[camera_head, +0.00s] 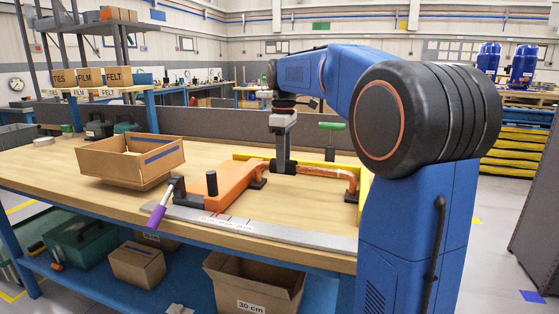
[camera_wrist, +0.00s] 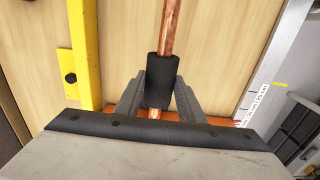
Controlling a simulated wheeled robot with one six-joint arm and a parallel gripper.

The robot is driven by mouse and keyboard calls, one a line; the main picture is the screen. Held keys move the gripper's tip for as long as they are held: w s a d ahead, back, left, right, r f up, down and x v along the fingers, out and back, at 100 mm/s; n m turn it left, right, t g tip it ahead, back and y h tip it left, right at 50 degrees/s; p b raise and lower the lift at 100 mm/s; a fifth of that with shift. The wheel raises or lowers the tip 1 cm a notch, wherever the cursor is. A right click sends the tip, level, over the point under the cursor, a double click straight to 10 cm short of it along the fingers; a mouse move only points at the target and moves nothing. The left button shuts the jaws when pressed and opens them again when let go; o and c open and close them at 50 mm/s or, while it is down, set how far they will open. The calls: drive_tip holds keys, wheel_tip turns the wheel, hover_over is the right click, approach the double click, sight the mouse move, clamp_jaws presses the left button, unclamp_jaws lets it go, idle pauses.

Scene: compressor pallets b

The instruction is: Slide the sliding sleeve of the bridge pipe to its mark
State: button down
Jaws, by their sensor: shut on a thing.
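A copper bridge pipe (camera_head: 328,171) spans from the orange block (camera_head: 232,186) towards a black support at the right. In the wrist view the pipe (camera_wrist: 167,28) runs up the picture and enters a black sliding sleeve (camera_wrist: 162,72). The sleeve is around the pipe. My gripper (camera_wrist: 161,90) is shut on the sleeve, one finger on each side; its lower part is between the fingers. In the head view my gripper (camera_head: 284,165) points down at the pipe beside the orange block and hides most of the sleeve. I cannot make out a mark on the pipe.
A metal rule (camera_head: 270,232) with labels lies along the bench's front edge. A yellow bar (camera_wrist: 86,50) runs beside the pipe. A purple-handled tool (camera_head: 157,214), a green-handled tool (camera_head: 332,127) and a cardboard box (camera_head: 125,160) stand nearby. Bare wood lies around the pipe.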

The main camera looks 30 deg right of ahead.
drive_tip(key=s+d, duration=0.9)
drive_tip(key=c, duration=1.2)
unclamp_jaws()
drive_tip(key=shift+r, duration=0.15)
wheel_tip(320, 180, up, 17)
drive_tip(key=shift+r, duration=0.1)
